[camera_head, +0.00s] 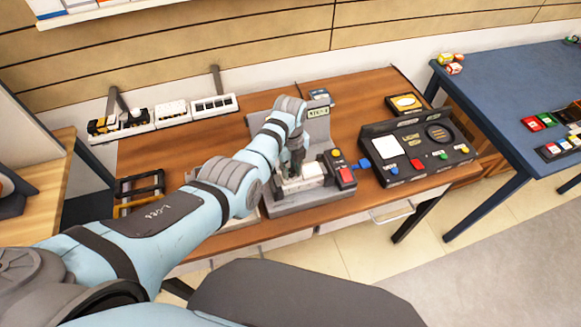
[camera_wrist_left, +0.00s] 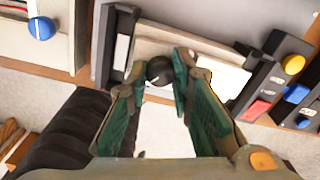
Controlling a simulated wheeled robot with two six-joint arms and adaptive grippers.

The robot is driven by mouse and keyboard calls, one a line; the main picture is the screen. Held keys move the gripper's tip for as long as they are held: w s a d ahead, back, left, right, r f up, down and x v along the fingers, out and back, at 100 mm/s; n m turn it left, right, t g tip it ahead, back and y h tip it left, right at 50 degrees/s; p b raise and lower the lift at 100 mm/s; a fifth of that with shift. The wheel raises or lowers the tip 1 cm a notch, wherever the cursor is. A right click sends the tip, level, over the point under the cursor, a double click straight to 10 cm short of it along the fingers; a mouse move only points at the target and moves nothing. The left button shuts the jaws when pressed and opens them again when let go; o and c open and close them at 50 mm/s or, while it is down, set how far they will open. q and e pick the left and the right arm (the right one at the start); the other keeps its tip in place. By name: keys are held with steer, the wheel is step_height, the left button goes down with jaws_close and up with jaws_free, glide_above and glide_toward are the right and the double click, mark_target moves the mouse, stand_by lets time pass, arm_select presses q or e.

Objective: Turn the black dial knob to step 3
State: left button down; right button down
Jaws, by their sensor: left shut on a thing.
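The black dial knob (camera_wrist_left: 159,70) is a small dark round knob with a pale mark, in the upper middle of the left wrist view. My left gripper (camera_wrist_left: 165,77) is shut on it, with one green-padded finger on each side. In the head view my left gripper (camera_head: 293,168) reaches down onto the grey device (camera_head: 285,203) on the brown table, and the arm and fingers hide the knob there. The step numbers cannot be read in either view. My right gripper is not in view.
Beside the knob the device carries a red button (camera_head: 346,175) and a yellow button (camera_head: 336,153). A black console (camera_head: 420,168) with coloured buttons stands to the right. A blue table (camera_head: 500,85) stands at the right.

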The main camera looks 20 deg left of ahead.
mark_target(290, 172)
arm_select(q)
steer(key=c, duration=1.4)
jaws_free()
steer(key=shift+r, duration=0.1)
step_height(290, 172, up, 12)
steer(key=shift+s, duration=0.15)
